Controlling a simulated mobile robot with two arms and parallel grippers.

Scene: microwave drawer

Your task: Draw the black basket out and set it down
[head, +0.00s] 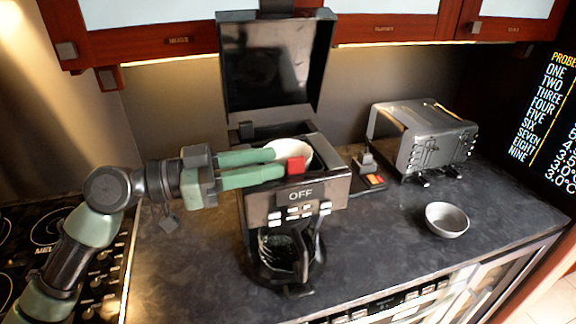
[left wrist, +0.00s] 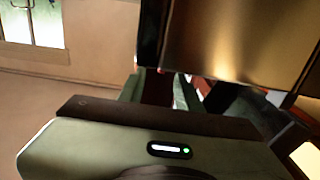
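The coffee maker (head: 262,216) stands on the counter with its lid (head: 277,62) raised. A white, round-rimmed filter (head: 297,150) shows in its open top. The black basket cannot be made out separately there. My left gripper (head: 281,164) reaches in from the left, its two green fingers over the machine's top, beside the filter. The fingers are apart. A small red block (head: 296,165) is at the tip of the nearer finger. Whether anything is held between the fingers is unclear. In the left wrist view the fingertips are mostly hidden. My right gripper is out of view.
A glass carafe (head: 290,252) sits in the coffee maker below. A toaster (head: 421,137) and a grey bowl (head: 447,219) are on the right of the counter. Cabinets (head: 390,22) hang above and a stove (head: 101,262) is at left. Counter around the bowl is clear.

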